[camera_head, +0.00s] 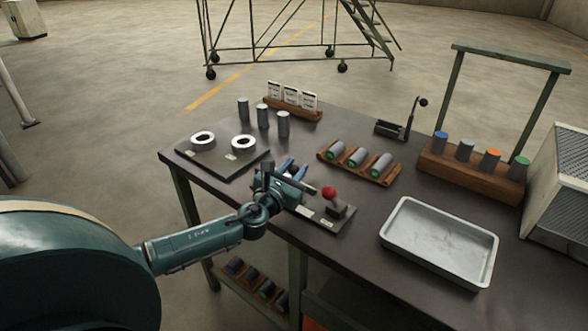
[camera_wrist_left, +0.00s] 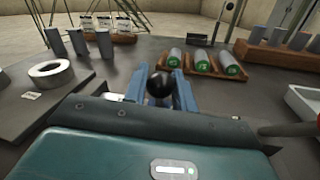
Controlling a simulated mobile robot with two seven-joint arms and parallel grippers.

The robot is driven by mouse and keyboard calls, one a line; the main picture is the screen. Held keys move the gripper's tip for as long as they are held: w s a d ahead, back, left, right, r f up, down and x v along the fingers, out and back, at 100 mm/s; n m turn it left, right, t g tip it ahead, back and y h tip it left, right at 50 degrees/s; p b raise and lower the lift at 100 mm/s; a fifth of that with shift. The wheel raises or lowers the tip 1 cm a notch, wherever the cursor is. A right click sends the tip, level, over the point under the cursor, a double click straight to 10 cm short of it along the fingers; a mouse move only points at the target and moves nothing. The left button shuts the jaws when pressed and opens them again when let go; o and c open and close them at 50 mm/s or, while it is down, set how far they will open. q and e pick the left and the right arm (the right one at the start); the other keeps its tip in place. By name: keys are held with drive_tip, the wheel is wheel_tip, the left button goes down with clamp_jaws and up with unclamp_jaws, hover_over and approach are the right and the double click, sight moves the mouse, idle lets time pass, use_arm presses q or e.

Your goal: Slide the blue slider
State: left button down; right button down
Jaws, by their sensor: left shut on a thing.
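My left gripper (camera_head: 292,168) reaches over the near edge of the dark table, beside the plate with the red-knobbed lever (camera_head: 329,193). Its two blue fingers show in the left wrist view (camera_wrist_left: 163,76). They are shut on a black ball knob (camera_wrist_left: 160,85), which sits between them. What the knob is fixed to is hidden by the fingers and the gripper body. I cannot pick out a separate blue slider apart from the blue fingers. My right gripper is not in view.
A plate with two white rings (camera_head: 203,139) lies left of the gripper. A wooden rack of grey cylinders (camera_head: 360,167) stands beyond it to the right. A metal tray (camera_head: 438,283) lies at the near right. A black-knobbed lever (camera_head: 411,115) stands at the back.

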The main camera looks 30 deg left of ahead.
use_arm(q)
drive_tip(key=d+p, duration=0.1)
drive_tip(key=d, duration=0.2)
drive_tip(key=shift+s+d+r+p, duration=0.1)
drive_tip(key=shift+s+d+p, duration=0.05)
drive_tip(key=shift+d+p, duration=0.2)
drive_tip(key=shift+d, duration=0.1)
drive_tip(key=c, duration=1.2)
unclamp_jaws()
drive_tip(key=shift+o, duration=0.2)
drive_tip(key=shift+s, duration=0.2)
drive_tip(key=s+d+b, duration=0.1)
drive_tip(key=s, duration=1.1)
drive_tip(key=shift+s+d, duration=0.25)
drive_tip(key=shift+s, duration=0.1)
